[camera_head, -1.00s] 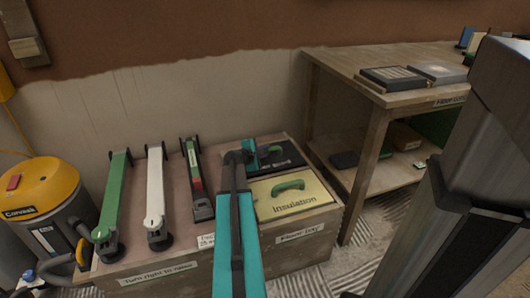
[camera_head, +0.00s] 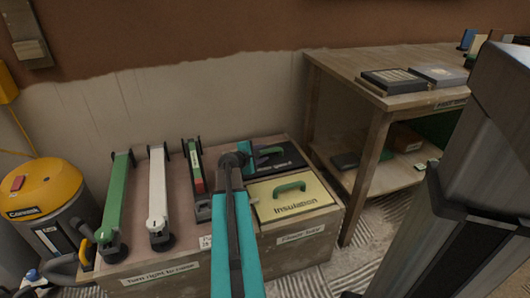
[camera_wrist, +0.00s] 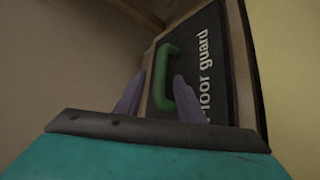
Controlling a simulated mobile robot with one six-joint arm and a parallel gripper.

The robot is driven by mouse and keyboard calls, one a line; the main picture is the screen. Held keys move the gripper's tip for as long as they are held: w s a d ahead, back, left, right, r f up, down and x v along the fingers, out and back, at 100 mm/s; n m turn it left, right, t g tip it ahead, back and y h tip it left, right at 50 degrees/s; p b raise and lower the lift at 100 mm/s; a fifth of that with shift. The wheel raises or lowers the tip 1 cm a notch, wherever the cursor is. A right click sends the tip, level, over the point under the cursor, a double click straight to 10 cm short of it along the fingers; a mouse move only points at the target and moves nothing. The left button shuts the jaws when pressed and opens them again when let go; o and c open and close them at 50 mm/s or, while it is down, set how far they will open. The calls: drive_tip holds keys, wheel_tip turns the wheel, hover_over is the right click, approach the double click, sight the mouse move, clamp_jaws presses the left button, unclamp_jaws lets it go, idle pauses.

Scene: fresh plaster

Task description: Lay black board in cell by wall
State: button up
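The black board (camera_head: 291,158), with a green handle and "Floor guard" lettering, lies in the back cell of the wooden box, on the wall side. In the wrist view the board (camera_wrist: 215,70) is seen close up, with its green handle (camera_wrist: 161,85) upright. My gripper (camera_wrist: 160,76) is open, its two purple fingers apart near the handle, and nothing is clamped. In the head view my teal arm link partly hides the board's left end, and the fingertips are hard to make out. Whether the board sits fully flush cannot be told.
A yellow "Insulation" board (camera_head: 292,203) with a green handle fills the front cell. Green (camera_head: 117,205) and white (camera_head: 157,200) long bars lie on the box's left. A wooden table (camera_head: 345,75) stands right; a yellow vacuum (camera_head: 45,190) stands left.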

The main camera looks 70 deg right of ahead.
drive_tip(key=shift+p+v, duration=0.9)
drive_tip(key=shift+v, duration=3.05)
